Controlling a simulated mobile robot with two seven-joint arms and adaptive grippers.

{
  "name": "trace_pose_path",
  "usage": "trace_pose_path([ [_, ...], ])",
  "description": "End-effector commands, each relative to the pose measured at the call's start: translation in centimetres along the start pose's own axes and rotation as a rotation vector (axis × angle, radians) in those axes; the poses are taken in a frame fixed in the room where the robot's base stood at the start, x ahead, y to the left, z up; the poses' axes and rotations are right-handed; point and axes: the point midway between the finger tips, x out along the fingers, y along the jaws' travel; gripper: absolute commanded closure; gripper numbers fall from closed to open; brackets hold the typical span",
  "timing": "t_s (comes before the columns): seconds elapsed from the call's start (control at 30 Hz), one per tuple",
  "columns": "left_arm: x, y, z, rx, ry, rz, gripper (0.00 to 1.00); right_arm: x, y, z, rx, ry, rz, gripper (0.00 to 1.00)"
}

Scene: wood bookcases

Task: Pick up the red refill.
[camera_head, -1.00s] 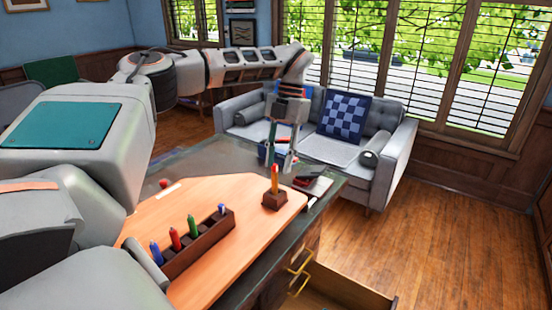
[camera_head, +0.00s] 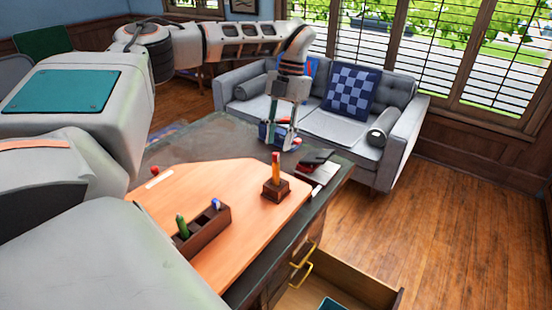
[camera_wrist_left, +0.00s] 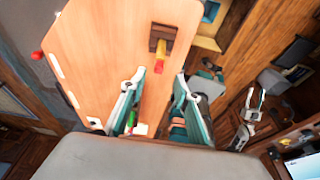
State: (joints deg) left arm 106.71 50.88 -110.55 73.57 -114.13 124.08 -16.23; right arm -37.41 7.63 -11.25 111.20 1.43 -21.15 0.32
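The dark pen holder (camera_head: 212,232) stands on the wooden board, with a green refill (camera_head: 182,226) and a blue one (camera_head: 216,204) showing. Its near end is hidden behind my arm, and I see no red refill there. My left gripper (camera_head: 281,143) points down past the far side of the board, beyond a small wood block (camera_head: 276,193) holding a yellow stick with a red tip (camera_head: 276,160). In the left wrist view the fingers (camera_wrist_left: 158,120) are apart with nothing gripped. Small green and red bits (camera_wrist_left: 140,128) show between them, too small to identify.
A red-ended item (camera_head: 154,171) lies at the board's far left edge. A dark stapler-like object (camera_head: 317,158) lies on the desk's right side. An open drawer (camera_head: 345,285) juts out at the lower right. A sofa (camera_head: 325,120) stands behind the desk.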

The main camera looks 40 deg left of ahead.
Motion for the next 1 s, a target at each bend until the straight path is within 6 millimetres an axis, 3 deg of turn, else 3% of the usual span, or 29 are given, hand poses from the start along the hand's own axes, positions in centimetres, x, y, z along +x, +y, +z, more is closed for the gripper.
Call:
trace_pose_path([
  [0.23, 3.5, 0.2, 0.2, 0.000, 0.002, 0.000, 0.69, 0.0, -0.1, -0.2, 0.000, 0.003, -0.002, 0.60],
  [0.57, 4.2, 0.1, 0.2, 0.000, 0.000, 0.000, 0.69, 0.0, -0.2, -0.3, 0.000, 0.006, -0.003, 0.60],
  [0.7, 4.2, 0.1, 0.2, 0.000, 0.000, 0.000, 0.98, 0.1, -0.2, -0.4, 0.000, 0.007, -0.003, 0.60],
  [1.0, 4.2, 0.1, 0.2, 0.000, 0.000, 0.000, 0.98, 0.1, -0.1, -0.4, 0.000, 0.008, -0.002, 0.60],
])
